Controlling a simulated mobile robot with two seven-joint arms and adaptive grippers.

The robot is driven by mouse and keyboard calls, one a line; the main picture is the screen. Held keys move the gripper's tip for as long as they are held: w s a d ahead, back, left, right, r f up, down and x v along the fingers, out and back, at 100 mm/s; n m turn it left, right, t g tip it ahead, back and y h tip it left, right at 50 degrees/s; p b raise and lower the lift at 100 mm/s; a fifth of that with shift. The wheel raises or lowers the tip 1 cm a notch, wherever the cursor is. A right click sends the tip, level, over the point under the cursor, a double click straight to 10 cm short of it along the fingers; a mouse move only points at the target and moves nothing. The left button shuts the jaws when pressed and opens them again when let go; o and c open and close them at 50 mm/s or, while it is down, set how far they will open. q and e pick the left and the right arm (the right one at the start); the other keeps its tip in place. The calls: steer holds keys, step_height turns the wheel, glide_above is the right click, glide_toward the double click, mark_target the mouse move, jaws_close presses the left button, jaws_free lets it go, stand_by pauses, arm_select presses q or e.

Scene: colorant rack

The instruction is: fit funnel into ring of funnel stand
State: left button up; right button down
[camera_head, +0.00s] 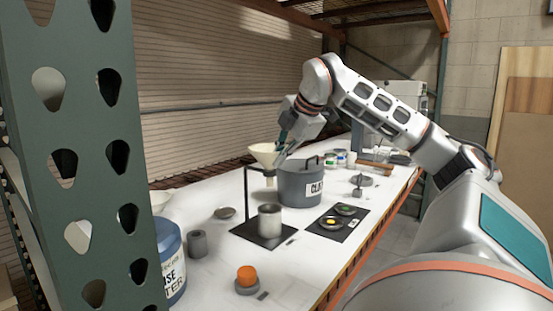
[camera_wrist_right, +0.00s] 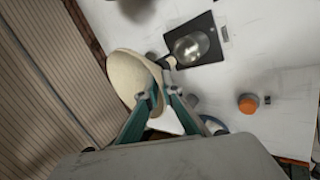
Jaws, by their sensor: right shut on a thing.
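The cream funnel (camera_head: 264,152) is at the top of the funnel stand, mouth up in the head view. My right gripper (camera_head: 281,149) reaches down from behind and is shut on the funnel's side. In the right wrist view the funnel (camera_wrist_right: 128,80) shows at the teal fingers (camera_wrist_right: 163,98). The dark funnel stand (camera_head: 246,198) has a thin post and a flat base. Its ring is mostly hidden by the funnel; I cannot tell whether the spout is inside it. A metal cup (camera_head: 270,222) stands on the base; it also shows in the wrist view (camera_wrist_right: 190,46). My left gripper is out of view.
A black mat (camera_head: 352,216) with small dishes, a grey cylinder (camera_head: 197,244), an orange-topped item (camera_head: 246,276) and a blue container (camera_head: 171,262) are nearby. A green rack upright (camera_head: 75,190) fills the left.

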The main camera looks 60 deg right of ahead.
steer(key=shift+f, duration=0.2)
steer(key=shift+f, duration=0.1)
steer(key=c, duration=2.2)
jaws_free()
steer(key=shift+o, duration=0.2)
steer(key=v, duration=1.2)
